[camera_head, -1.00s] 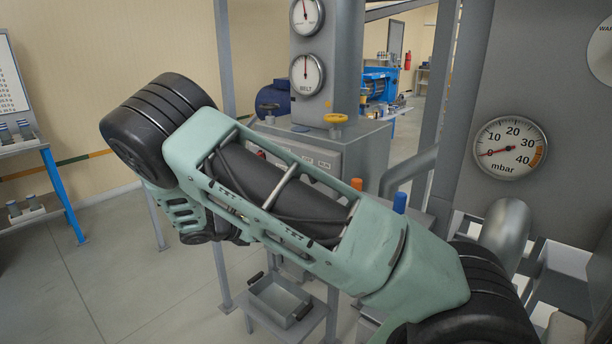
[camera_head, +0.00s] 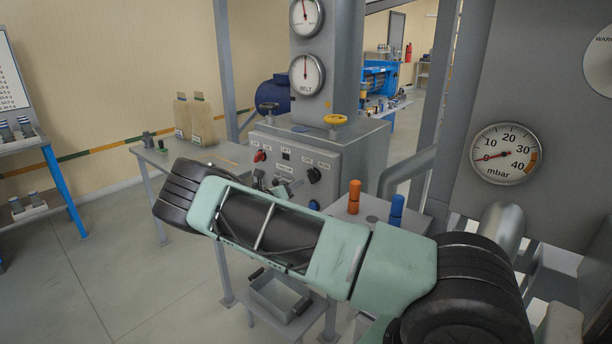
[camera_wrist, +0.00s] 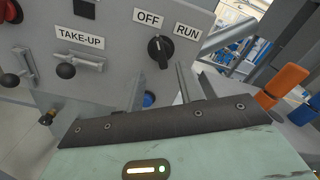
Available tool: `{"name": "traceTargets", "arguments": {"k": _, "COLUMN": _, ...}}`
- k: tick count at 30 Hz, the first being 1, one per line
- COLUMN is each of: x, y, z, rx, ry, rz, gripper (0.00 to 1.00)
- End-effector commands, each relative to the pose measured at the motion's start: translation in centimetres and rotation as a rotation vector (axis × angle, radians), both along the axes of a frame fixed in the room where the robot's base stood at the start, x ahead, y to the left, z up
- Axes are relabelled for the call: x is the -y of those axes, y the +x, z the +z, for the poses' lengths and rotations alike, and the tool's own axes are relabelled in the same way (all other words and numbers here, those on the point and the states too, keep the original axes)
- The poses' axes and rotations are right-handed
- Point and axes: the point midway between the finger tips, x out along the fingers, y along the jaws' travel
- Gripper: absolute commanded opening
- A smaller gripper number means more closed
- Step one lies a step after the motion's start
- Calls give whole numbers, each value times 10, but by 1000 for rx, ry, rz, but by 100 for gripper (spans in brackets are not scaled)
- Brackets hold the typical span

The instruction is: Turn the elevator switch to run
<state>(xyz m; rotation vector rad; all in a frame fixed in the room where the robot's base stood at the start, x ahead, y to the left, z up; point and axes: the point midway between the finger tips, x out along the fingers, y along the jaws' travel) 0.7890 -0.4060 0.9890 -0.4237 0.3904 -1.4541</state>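The elevator switch is a black rotary knob (camera_wrist: 160,50) on a grey panel. In the wrist view it sits between the OFF label (camera_wrist: 148,18) and RUN label (camera_wrist: 187,30), below them. Its pale mark appears to point up toward OFF. In the head view the knob (camera_head: 314,175) is at the panel's right side. My gripper (camera_wrist: 160,84) shows two grey fingers, apart with nothing between them, below the knob in the wrist view and not visibly touching it. In the head view my gripper (camera_head: 271,185) is small and partly hidden by my arm.
The grey control box (camera_head: 335,157) also carries a red knob (camera_head: 260,156) and take-up handles (camera_wrist: 66,70). Orange (camera_head: 354,196) and blue (camera_head: 396,209) handles stand at right. A side table (camera_head: 160,155) holds jugs.

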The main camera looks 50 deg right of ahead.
Motion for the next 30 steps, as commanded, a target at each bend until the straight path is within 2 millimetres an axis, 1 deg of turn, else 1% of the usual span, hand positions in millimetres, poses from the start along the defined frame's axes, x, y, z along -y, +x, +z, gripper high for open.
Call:
{"name": "traceTargets", "arguments": {"k": 1, "x": 12, "y": 0, "z": 3, "rx": 0, "ry": -2, "rz": -3, "gripper": 36}}
{"name": "traceTargets", "arguments": {"k": 3, "x": 26, "y": 1, "z": 3, "rx": 1, "ry": -1, "rz": -3, "gripper": 36}}
{"name": "traceTargets", "arguments": {"k": 6, "x": 43, "y": 2, "z": 2, "rx": 1, "ry": -1, "rz": -3, "gripper": 36}}
{"name": "traceTargets", "arguments": {"k": 10, "x": 60, "y": 4, "z": 2, "rx": 1, "ry": 0, "rz": -1, "gripper": 36}}
{"name": "traceTargets", "arguments": {"k": 15, "x": 70, "y": 5, "z": 0, "rx": 2, "ry": 1, "rz": -1, "gripper": 36}}
{"name": "traceTargets", "arguments": {"k": 23, "x": 71, "y": 5, "z": 0, "rx": 2, "ry": 1, "rz": -1, "gripper": 36}}
{"name": "traceTargets", "arguments": {"k": 24, "x": 71, "y": 5, "z": 0, "rx": 2, "ry": 1, "rz": -1, "gripper": 34}}
{"name": "traceTargets", "arguments": {"k": 26, "x": 71, "y": 5, "z": 0, "rx": 2, "ry": 1, "rz": -1, "gripper": 17}}
{"name": "traceTargets", "arguments": {"k": 27, "x": 71, "y": 5, "z": 0, "rx": 2, "ry": 1, "rz": -1, "gripper": 6}}
{"name": "traceTargets", "arguments": {"k": 28, "x": 71, "y": 5, "z": 0, "rx": 2, "ry": 1, "rz": -1, "gripper": 0}}
{"name": "traceTargets", "arguments": {"k": 30, "x": 71, "y": 5, "z": 0, "rx": 2, "ry": 1, "rz": -1, "gripper": 0}}
